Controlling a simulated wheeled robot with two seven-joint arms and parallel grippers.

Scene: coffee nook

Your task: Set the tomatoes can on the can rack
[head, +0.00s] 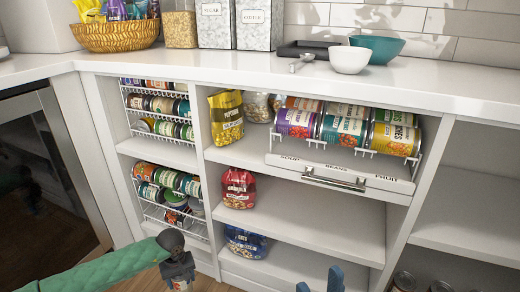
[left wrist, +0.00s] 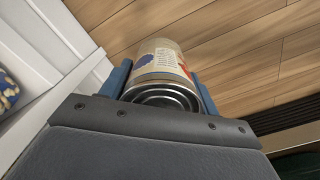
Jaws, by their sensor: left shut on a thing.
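My left gripper (head: 180,270) is low in front of the cabinet in the head view. It is shut on a can (left wrist: 163,62) with a cream label with blue and red patches, held between its blue fingers. The can's metal end faces the wrist camera; its name cannot be read. A can rack (head: 340,170) labelled soup, beans and fruit sits on the upper middle shelf, holding several cans lying on their sides. Wire racks with cans, upper (head: 160,136) and lower (head: 172,217), fill the left bay. My right gripper (head: 320,284) shows only blue fingertips, apart and empty, at the bottom edge.
A yellow bag (head: 227,118) and a jar (head: 257,107) stand left of the labelled rack. Red (head: 238,188) and blue (head: 246,242) bags are on lower shelves. The counter (head: 240,70) overhangs the shelves. The middle shelf (head: 310,215) has free room.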

